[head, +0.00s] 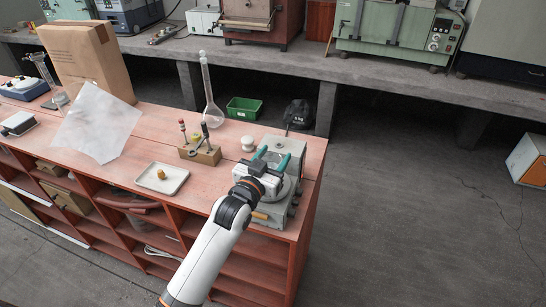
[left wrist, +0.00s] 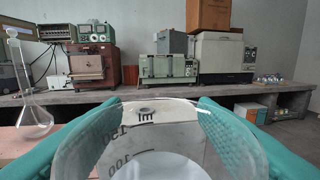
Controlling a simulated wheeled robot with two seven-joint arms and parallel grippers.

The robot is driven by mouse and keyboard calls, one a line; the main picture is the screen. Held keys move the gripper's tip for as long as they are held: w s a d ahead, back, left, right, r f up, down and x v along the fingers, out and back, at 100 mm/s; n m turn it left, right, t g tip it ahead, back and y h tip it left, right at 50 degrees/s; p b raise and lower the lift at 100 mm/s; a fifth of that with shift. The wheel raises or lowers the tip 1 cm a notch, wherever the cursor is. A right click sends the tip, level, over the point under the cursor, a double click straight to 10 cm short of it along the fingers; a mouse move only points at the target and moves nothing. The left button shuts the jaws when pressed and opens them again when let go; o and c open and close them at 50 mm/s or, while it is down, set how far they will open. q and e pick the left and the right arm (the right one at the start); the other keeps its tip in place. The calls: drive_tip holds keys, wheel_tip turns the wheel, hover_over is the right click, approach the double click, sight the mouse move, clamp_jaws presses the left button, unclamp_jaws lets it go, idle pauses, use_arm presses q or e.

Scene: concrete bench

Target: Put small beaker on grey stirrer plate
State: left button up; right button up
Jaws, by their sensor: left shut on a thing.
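My left gripper (head: 268,162) is shut on the small beaker, a clear glass vessel with printed volume marks. In the left wrist view the beaker (left wrist: 118,140) stands upright between the teal fingers (left wrist: 160,140) and fills the lower middle. In the head view the glass is hard to make out between the fingers. The grey stirrer plate (head: 297,149) sits at the right end of the red bench, under and around the gripper. My gripper and wrist cover part of it. I cannot tell whether the beaker's base touches it. My right gripper is not in view.
A white knob-like item (head: 248,143) and a wooden block with small tools (head: 201,153) stand left of the stirrer. A flask (head: 212,112) stands behind them. A white tray (head: 162,178) lies farther left. The bench's right edge is close.

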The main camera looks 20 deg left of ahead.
use_arm(q)
drive_tip(key=o, duration=0.6)
drive_tip(key=shift+f, duration=0.15)
drive_tip(key=o, duration=0.4)
drive_tip(key=shift+o, duration=0.2)
drive_tip(key=s+a+b, duration=0.2)
drive_tip(key=s, duration=1)
drive_tip(key=shift+r, duration=0.2)
drive_tip(key=shift+w, duration=0.1)
